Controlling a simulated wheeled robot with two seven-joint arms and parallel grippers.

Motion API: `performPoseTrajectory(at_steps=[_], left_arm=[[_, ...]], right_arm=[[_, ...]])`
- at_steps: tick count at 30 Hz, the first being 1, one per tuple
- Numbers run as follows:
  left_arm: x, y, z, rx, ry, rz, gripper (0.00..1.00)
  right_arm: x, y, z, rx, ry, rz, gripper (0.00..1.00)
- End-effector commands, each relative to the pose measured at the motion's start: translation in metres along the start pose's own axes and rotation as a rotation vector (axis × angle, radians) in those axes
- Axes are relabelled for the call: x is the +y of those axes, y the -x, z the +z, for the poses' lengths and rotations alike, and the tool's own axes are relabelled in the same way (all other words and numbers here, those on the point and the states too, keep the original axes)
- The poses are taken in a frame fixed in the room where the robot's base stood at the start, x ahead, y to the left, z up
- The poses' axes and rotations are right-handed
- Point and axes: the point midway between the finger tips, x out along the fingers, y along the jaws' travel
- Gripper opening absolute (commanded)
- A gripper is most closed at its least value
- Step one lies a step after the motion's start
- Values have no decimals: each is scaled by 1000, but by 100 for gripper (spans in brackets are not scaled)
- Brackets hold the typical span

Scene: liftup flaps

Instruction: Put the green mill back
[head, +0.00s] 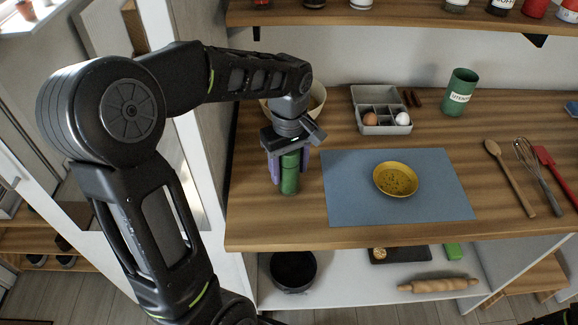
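The green mill (289,180) is upright near the left end of the wooden counter, left of the blue mat (345,190). My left gripper (289,172) reaches down over it from above, one purple-sided finger on each side. The fingers look closed against the mill, with no clear gap. The gripper hides the mill's top. I cannot tell whether its base touches the counter. My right gripper is not in view.
A yellow bowl (396,180) sits on the mat. A grey egg box (381,122), a green utensil cup (459,92) and a pale bowl (316,97) stand behind. Spoon (510,178), whisk (537,175) and red spatula lie right. A shelf with jars runs above; a rolling pin (439,285) lies below.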

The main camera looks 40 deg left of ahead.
Motion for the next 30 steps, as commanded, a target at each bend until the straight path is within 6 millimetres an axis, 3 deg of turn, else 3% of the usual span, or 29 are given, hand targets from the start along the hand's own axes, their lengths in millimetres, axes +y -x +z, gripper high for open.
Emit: performPoseTrajectory(at_steps=[4,17,30], left_arm=[[0,0,0,0,0,0,66],[0,12,0,1,0,1,66],[1,95,0,2,0,4,66]], right_arm=[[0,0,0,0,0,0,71],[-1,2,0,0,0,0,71],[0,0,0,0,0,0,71]])
